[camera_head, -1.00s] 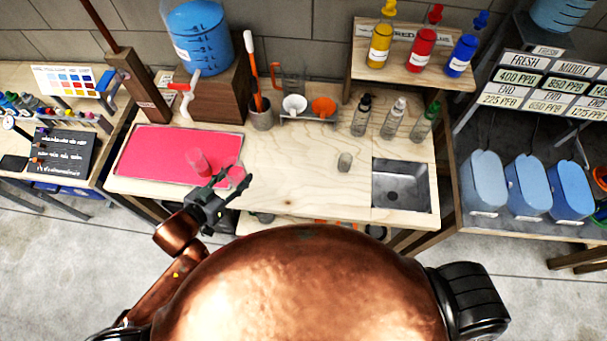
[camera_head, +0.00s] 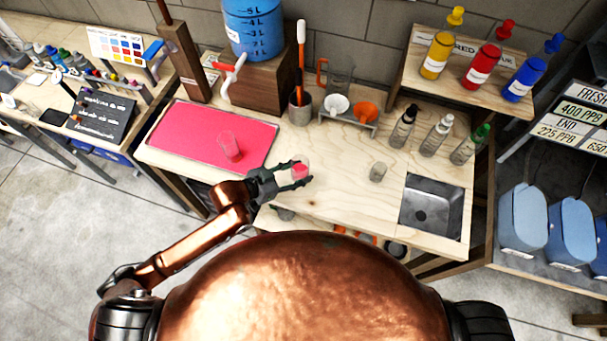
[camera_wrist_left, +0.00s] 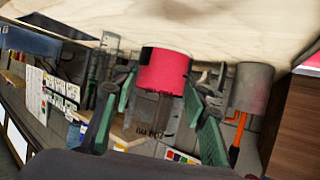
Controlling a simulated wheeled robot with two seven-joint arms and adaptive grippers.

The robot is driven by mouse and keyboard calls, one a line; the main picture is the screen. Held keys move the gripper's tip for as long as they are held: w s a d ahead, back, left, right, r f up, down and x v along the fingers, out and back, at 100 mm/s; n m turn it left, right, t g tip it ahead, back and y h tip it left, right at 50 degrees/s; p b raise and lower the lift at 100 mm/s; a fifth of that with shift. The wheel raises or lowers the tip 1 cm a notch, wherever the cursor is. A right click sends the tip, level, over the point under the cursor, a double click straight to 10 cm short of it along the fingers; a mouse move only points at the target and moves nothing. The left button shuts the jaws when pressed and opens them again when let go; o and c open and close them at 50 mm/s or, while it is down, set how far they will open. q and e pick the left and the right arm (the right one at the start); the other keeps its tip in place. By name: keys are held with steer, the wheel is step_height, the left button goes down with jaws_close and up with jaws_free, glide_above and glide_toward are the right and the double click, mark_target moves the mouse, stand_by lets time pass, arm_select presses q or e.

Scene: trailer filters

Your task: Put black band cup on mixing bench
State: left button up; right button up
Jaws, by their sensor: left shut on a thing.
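My left gripper (camera_head: 290,175) is shut on a small clear cup (camera_head: 300,170) with pink in it. In the left wrist view the gripper (camera_wrist_left: 158,115) has its green-padded fingers on both sides of the cup (camera_wrist_left: 164,70), which shows pink with a small dark patch at one edge. The cup is over bare wood of the mixing bench (camera_head: 335,200), just right of the pink mat; I cannot tell whether it touches the wood. A second clear cup (camera_head: 230,146) with pink stands on the mat. My right gripper is out of view.
The pink mat (camera_head: 185,135) covers the bench's left part. A small greyish cup (camera_head: 377,172) stands near the sink (camera_head: 431,207). Spray bottles (camera_head: 437,134), a funnel rack (camera_head: 348,119) and a brush pot (camera_head: 300,108) line the back. Bare wood lies between mat and sink.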

arm_select(q)
steer(key=shift+w+d+f, duration=0.25)
steer(key=shift+w+f, duration=0.2)
steer(key=shift+f, duration=0.15)
steer(key=shift+w+d+f, duration=0.25)
steer(key=shift+w+f, duration=0.2)
steer(key=shift+f, duration=0.1)
steer(key=shift+w+d+f+b, duration=0.15)
steer(key=shift+f+b, duration=0.3)
steer(key=shift+f, duration=1.35)
steer(key=o, duration=1.4)
steer(key=shift+f, duration=0.1)
steer(key=shift+c, duration=0.2)
steer(key=p+v, duration=0.1)
steer(key=v, duration=1.1)
